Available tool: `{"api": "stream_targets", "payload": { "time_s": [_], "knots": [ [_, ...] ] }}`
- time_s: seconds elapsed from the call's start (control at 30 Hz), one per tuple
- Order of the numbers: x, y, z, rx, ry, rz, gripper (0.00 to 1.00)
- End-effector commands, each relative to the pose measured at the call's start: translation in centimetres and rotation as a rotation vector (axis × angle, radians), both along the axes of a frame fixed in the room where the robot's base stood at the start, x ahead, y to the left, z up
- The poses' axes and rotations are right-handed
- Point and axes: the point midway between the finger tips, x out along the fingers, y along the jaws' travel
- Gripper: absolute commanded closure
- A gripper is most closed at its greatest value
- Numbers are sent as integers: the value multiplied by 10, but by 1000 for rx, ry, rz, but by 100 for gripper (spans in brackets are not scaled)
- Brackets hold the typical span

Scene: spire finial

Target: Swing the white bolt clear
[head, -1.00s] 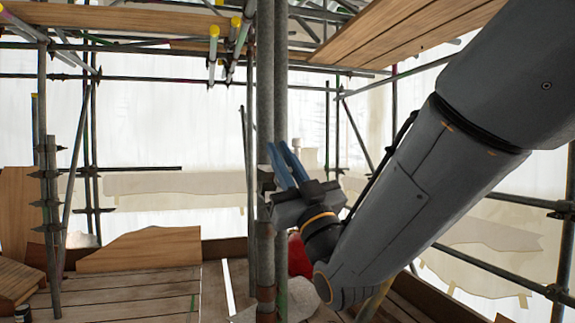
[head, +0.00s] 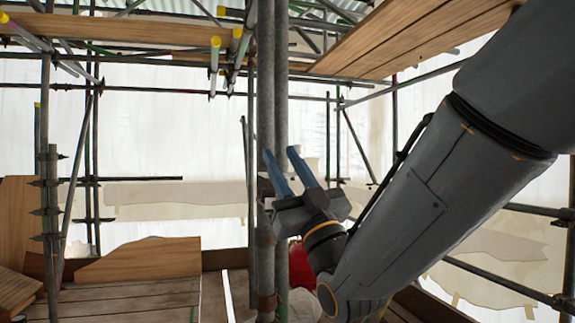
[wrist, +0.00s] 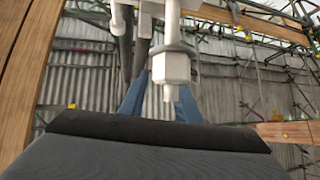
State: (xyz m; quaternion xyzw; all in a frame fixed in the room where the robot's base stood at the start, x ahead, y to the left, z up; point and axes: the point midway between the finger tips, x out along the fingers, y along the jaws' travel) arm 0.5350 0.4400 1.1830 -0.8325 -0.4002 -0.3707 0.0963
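The white bolt (wrist: 170,22) hangs in the wrist view with a hex nut (wrist: 171,66) and a washer above it. Its lower end overlaps my right blue finger in the picture. I cannot tell whether it touches the finger. My gripper (head: 280,151) has two blue fingers, spread apart and pointing up beside the upright steel tubes (head: 281,90). The fingers also show in the wrist view, partly hidden behind the bolt and the dark gripper body. I see nothing held between them. The bolt cannot be made out in the head view.
A wooden plank (wrist: 27,60) runs close along the left of the wrist view. Overhead boards (head: 395,42) and scaffold tubes cross above my arm. A red object (head: 301,265) is partly hidden behind my wrist. The plank deck (head: 125,301) is open at lower left.

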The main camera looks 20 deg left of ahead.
Motion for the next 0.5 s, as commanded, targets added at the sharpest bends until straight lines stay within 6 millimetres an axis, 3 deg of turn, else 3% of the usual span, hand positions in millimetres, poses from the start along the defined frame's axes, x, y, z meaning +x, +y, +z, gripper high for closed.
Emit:
{"api": "stream_targets", "payload": {
  "time_s": [0.27, 0.5],
  "knots": [
    [0, -1, -4, -5, 4, 0, 70],
    [-13, -20, -28, -6, 4, 0, 70]
  ]
}}
